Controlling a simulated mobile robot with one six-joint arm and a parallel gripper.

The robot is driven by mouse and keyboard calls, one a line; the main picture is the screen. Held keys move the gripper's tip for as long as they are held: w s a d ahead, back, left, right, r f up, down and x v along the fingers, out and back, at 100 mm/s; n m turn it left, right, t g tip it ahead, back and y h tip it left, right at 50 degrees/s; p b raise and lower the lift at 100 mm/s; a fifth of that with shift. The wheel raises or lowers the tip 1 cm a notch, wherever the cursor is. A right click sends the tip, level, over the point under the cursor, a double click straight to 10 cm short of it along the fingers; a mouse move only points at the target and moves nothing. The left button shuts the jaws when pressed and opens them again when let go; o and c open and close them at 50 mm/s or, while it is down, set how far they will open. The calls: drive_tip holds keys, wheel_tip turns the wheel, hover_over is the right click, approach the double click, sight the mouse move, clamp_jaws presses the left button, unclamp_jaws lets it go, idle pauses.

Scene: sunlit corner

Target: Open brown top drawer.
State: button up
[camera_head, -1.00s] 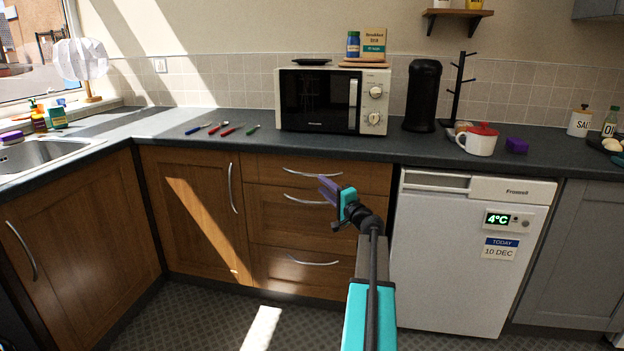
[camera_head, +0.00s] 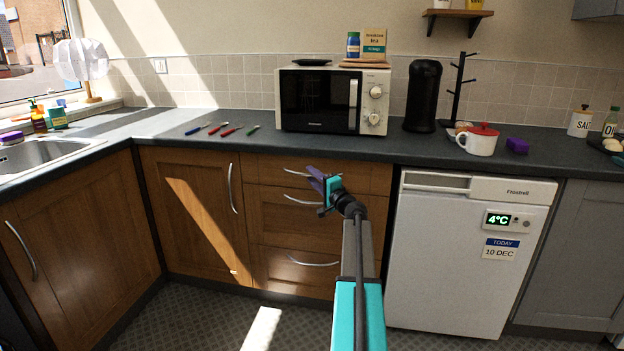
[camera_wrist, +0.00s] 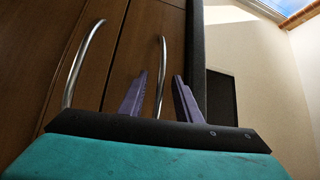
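The brown top drawer (camera_head: 355,178) is under the dark worktop, left of the white appliance. Its front looks flush with the unit, so it appears closed. Its curved metal handle (camera_head: 293,172) shows left of my gripper (camera_head: 312,175), whose purple fingers cover the handle's right end. In the wrist view, my gripper (camera_wrist: 160,74) is open, with the two fingers apart. The top drawer's handle (camera_wrist: 163,60) runs between the fingers in that picture; contact cannot be told. The middle drawer's handle (camera_wrist: 82,62) lies to the left there.
Below are the middle drawer (camera_head: 275,222) and bottom drawer (camera_head: 270,262), both closed. The worktop (camera_head: 225,143) overhangs the drawers and carries a microwave (camera_head: 318,100) and several utensils. A white appliance (camera_head: 440,260) stands close to the right. The floor (camera_head: 195,325) in front is clear.

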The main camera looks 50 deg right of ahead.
clamp_jaws()
drive_tip(key=shift+a+f, duration=0.1)
drive_tip(key=shift+a, duration=0.2)
